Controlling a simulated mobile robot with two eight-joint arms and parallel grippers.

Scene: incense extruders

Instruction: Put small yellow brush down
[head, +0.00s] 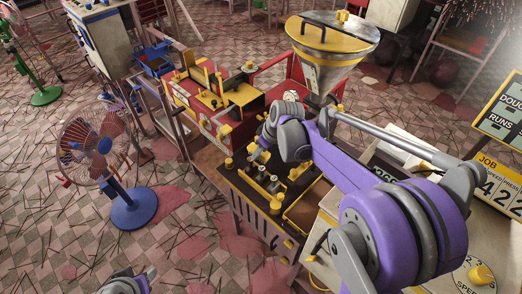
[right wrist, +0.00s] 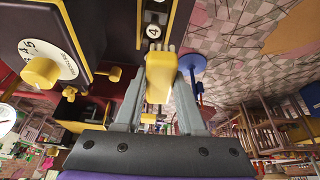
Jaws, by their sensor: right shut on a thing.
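The small yellow brush (right wrist: 160,77) is between the two grey fingers of my right gripper (right wrist: 160,95) in the right wrist view. The fingers are shut on its yellow body, and pale bristle tips show at its far end. In the head view my right gripper (head: 257,152) is over the left part of the dark machine top with yellow fittings (head: 233,180). The brush is too small there to make out clearly. A grey and purple part of my left arm shows at the bottom edge of the head view; its finger state is unclear.
A large yellow-rimmed metal hopper (head: 330,45) stands behind my right arm. A red and yellow machine (head: 215,95) is at the back left. A blue-based fan (head: 128,208) stands on the littered tiled floor.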

